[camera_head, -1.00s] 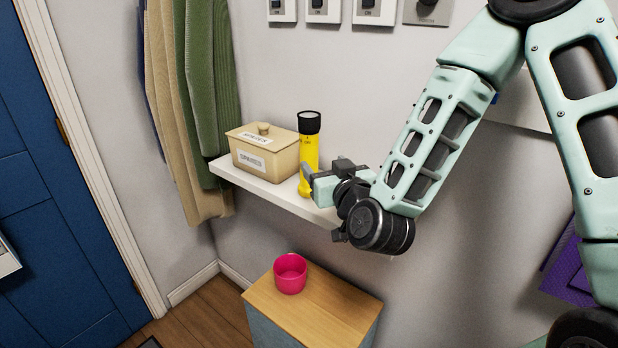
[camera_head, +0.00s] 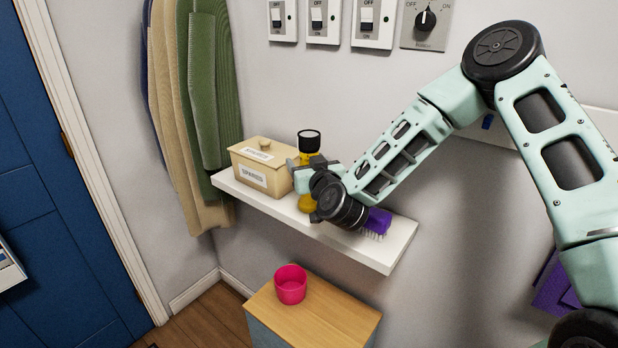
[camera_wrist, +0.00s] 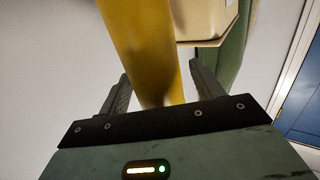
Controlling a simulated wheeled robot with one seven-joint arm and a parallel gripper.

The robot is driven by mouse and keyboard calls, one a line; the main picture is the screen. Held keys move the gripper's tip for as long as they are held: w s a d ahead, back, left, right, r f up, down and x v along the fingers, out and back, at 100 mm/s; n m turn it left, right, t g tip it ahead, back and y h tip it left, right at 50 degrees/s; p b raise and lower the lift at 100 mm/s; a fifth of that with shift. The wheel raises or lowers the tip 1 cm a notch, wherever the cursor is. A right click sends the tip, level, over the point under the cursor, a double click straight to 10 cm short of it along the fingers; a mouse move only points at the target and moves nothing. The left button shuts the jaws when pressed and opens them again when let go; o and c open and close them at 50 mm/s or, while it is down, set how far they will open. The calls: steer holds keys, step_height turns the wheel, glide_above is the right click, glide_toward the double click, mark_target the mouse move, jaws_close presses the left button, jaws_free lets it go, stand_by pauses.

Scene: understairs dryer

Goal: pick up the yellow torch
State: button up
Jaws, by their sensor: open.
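The yellow torch (camera_head: 308,151) stands upright on the white shelf (camera_head: 345,243), its black head up. My gripper (camera_head: 305,166) is at the torch's middle and hides much of its body in the head view. In the wrist view the torch's yellow body (camera_wrist: 148,50) passes between the two open fingers of my gripper (camera_wrist: 158,92).
A beige lidded box (camera_head: 262,167) stands close to the torch's left. A purple brush (camera_head: 378,221) lies on the shelf to the right of my gripper. A pink pot (camera_head: 290,285) stands on a wooden-topped cabinet (camera_head: 330,318) below. Coats (camera_head: 205,100) hang at the left.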

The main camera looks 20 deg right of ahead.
steer(key=shift+w, duration=0.25)
steer(key=c, duration=1.2)
steer(key=shift+c, duration=0.2)
steer(key=shift+r, duration=0.1)
